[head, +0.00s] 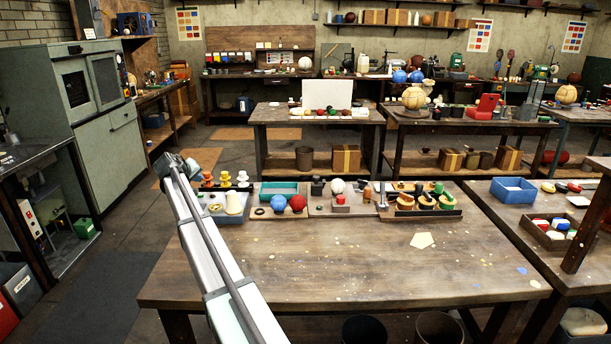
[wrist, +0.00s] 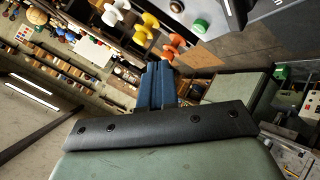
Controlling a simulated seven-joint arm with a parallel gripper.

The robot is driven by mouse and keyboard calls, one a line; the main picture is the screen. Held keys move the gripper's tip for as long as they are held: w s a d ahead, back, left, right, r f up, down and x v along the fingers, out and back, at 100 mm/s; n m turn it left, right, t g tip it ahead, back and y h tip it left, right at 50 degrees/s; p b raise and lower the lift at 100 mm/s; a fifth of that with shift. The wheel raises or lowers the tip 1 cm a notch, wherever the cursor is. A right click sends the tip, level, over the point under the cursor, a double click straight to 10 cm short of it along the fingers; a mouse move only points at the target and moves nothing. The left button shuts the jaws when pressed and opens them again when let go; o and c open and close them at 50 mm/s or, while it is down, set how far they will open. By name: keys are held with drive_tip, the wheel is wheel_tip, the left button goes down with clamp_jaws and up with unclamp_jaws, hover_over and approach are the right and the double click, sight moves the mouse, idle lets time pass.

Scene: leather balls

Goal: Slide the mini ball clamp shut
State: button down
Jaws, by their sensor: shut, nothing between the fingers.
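My gripper (wrist: 157,68) shows in the wrist view as blue fingers held together, with nothing seen between them. In the head view my pale arm rises from the bottom to the left end of the near table, and its fingertips cannot be made out. A small white ball (head: 337,186) sits among small grey parts on a board at the table's back middle, with a red block (head: 340,199) in front. This may be the mini ball clamp, but it is too small to tell whether it is open. My arm is left of it and apart from it.
The near table (head: 340,265) is mostly bare in front. Along its back edge are a blue ball (head: 279,204), a dark red ball (head: 298,203), a teal tray (head: 279,189) and a dark rack (head: 428,212). A blue bin (head: 513,190) stands on the right table.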

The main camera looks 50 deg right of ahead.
sight(318, 176)
drive_tip(key=s+d+r+m+g+y, duration=0.1)
drive_tip(key=s+d+m+g, duration=0.1)
drive_tip(key=s+d, duration=0.55)
drive_tip(key=s+d+r+m+g, duration=0.25)
drive_tip(key=s+d, duration=0.25)
drive_tip(key=d, duration=0.6)
drive_tip(key=s+d+r+m+g+y, duration=0.1)
drive_tip(key=s+d+m+g, duration=0.15)
drive_tip(key=s+d, duration=0.5)
drive_tip(key=d+f+t, duration=0.1)
drive_tip(key=d+f, duration=0.8)
drive_tip(key=d, duration=0.1)
drive_tip(key=shift+s+d, duration=0.4)
drive_tip(key=shift+s+d, duration=0.1)
drive_tip(key=shift+s+d, duration=1.1)
